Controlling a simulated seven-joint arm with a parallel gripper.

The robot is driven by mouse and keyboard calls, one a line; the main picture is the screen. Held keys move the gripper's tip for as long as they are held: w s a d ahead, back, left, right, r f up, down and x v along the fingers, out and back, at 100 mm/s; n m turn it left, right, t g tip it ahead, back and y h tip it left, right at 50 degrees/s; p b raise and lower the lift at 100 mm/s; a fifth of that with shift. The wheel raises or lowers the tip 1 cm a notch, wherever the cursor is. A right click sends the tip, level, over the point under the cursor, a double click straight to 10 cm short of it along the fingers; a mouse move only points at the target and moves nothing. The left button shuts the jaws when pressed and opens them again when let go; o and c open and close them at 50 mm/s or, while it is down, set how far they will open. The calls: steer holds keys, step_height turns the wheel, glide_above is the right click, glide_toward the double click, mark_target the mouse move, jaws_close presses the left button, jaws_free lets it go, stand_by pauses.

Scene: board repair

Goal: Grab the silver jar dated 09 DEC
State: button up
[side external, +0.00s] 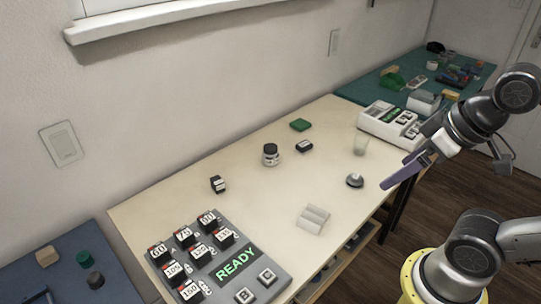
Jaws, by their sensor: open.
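A small grey jar (270,155) with a dark lid and a pale label stands upright near the middle of the light table (250,205). The label is too small to read, so I cannot tell its date. A low, round silver piece (355,180) sits nearer the table's right edge; I see no readable date on it. My gripper (390,182), with long purple fingers, hangs by the right edge, just right of the silver piece and apart from it. It is open and appears empty.
Small black blocks with white labels (218,184) (304,146), a green block (301,125), a clear cup (361,145) and a white holder (313,219) stand around. A grey panel (235,250) reading READY is at the front left. A white device (380,125) stands at the back right.

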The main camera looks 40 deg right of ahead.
steer(key=w+d+r+n+t+h, duration=0.1)
steer(key=w+d+r+n+t, duration=0.1)
steer(key=w+r+n, duration=0.85)
steer(key=n+g+h, duration=0.2)
steer(key=n+g, duration=0.2)
steer(key=n, duration=1.3)
glide_above(269, 147)
steer(key=s+a, duration=0.3)
step_height(269, 147, down, 28)
steer(key=x, duration=0.8)
steer(key=shift+s+d+f, duration=0.1)
steer(key=shift+s, duration=0.05)
steer(key=shift+s+x, duration=0.15)
steer(key=shift+x, duration=1.3)
steer(key=shift+s+x, duration=0.15)
steer(key=shift+x, duration=1.3)
steer(key=shift+d, duration=0.15)
steer(key=c, duration=1.3)
steer(key=shift+c, duration=0.8)
